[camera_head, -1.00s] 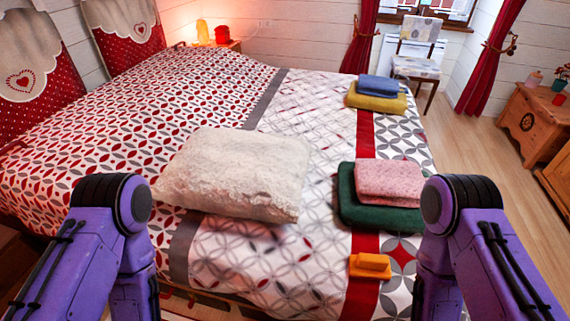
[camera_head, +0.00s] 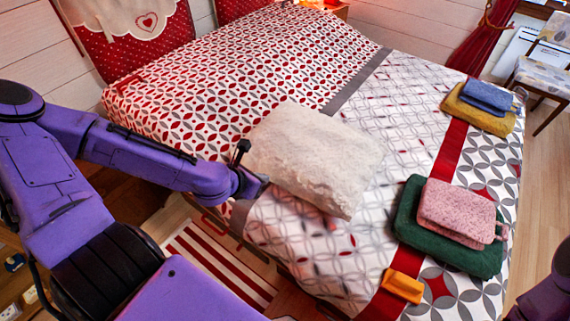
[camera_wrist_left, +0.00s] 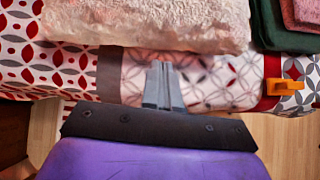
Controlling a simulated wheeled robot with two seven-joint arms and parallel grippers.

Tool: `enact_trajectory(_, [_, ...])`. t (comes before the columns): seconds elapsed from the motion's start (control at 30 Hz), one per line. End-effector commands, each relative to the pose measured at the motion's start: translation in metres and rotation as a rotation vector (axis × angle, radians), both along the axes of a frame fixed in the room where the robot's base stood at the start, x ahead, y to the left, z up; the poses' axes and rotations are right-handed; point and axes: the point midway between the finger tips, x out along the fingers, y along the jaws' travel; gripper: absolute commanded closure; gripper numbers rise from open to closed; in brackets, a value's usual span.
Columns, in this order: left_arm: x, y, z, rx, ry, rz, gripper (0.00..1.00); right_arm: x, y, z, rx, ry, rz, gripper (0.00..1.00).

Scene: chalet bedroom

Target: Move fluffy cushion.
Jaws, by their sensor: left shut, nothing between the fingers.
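A white fluffy cushion (camera_head: 318,158) lies flat on the bed, near the edge closest to me. It also fills the top of the left wrist view (camera_wrist_left: 150,22). My left gripper (camera_head: 262,183) is at the near left side of the cushion, by the bed's edge. In the left wrist view its fingers (camera_wrist_left: 160,80) are together, with nothing between them, and their tips point toward the cushion's near side. Whether they touch the cushion is unclear. My right gripper is not in view; only a bit of purple arm shows at the lower right.
The bed (camera_head: 400,95) has a patterned cover. Right of the cushion lie a green folded towel (camera_head: 408,228) with a pink one (camera_head: 455,210) on top, and an orange item (camera_head: 402,287). A blue towel (camera_head: 488,96) lies on a yellow one (camera_head: 463,111) farther back. A striped rug (camera_head: 215,265) is on the floor.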

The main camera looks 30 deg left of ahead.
Motion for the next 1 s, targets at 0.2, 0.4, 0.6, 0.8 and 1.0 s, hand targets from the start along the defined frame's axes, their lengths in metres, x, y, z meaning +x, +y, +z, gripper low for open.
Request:
enact_trajectory(0.2, [0.018, -0.001, -0.031, 0.005, 0.003, 0.001, 1.0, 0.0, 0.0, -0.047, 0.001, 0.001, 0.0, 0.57])
enact_trajectory(0.4, [0.043, -0.004, -0.055, 0.007, 0.006, 0.001, 1.0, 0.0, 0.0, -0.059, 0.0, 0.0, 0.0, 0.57])
enact_trajectory(0.6, [0.073, -0.008, -0.075, 0.009, 0.004, -0.001, 1.0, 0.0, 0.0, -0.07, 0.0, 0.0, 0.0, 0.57])
enact_trajectory(0.8, [0.1, -0.011, -0.071, 0.008, 0.003, 0.001, 1.0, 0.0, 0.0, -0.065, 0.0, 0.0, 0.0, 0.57])
enact_trajectory(1.0, [0.107, -0.013, -0.071, 0.004, 0.001, 0.0, 1.0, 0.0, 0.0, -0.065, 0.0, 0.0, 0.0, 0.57])
